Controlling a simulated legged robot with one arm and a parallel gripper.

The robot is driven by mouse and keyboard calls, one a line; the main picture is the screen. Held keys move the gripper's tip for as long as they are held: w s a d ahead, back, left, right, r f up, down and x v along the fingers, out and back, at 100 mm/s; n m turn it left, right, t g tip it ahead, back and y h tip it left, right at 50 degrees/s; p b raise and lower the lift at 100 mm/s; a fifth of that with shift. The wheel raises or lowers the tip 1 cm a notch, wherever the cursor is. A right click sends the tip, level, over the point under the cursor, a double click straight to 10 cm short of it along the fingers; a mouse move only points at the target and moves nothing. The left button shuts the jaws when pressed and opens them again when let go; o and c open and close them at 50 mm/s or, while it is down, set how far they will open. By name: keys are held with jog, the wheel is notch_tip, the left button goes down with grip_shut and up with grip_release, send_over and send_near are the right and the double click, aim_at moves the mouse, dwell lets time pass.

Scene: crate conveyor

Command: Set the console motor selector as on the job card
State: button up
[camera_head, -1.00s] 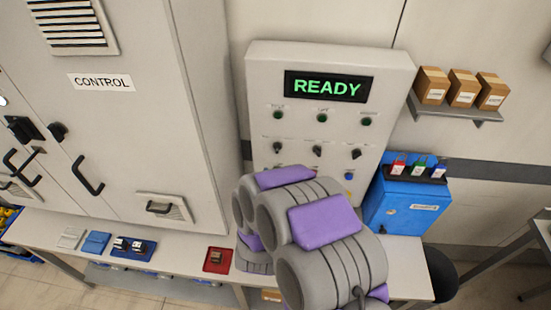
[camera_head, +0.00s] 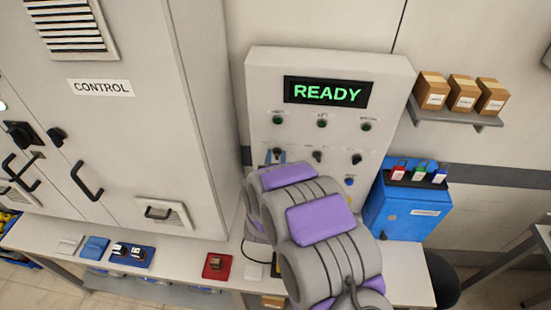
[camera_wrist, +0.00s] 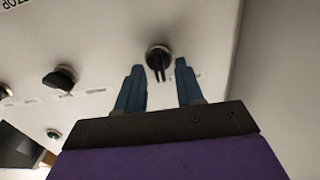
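The console (camera_head: 258,90) shows a green READY display (camera_head: 327,92) above a row of green lamps and a row of black selector knobs. The left knob (camera_head: 277,152), middle knob (camera_head: 317,156) and right knob (camera_head: 356,158) have labels too small to read. My gripper (camera_wrist: 160,72) is open, its blue fingers on either side of a black knob (camera_wrist: 159,56) in the wrist view, with gaps visible. In the head view the fingers are at the left knob, and my arm hides the lower console. I cannot identify a job card.
The tall CONTROL cabinet (camera_head: 130,150) stands left of the console. A blue box (camera_head: 400,210) with colored tags hangs at right, below a shelf (camera_head: 455,117) with cartons. The bench (camera_head: 190,258) holds a red tray (camera_head: 217,266) and blue trays.

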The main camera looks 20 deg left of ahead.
grip_shut()
jog(key=shift+f+m+b, duration=0.1)
jog(key=shift+m+b, duration=0.3)
jog(key=shift+b, duration=0.05)
jog(key=m+b, duration=0.2)
jog(key=m, duration=0.1)
jog(key=m+b, duration=0.6)
jog(key=shift+d+f, duration=0.2)
jog(key=shift+d, duration=0.05)
dwell(0.4)
jog(key=shift+o, duration=0.3)
grip_release()
jog(key=shift+w+r, duration=0.1)
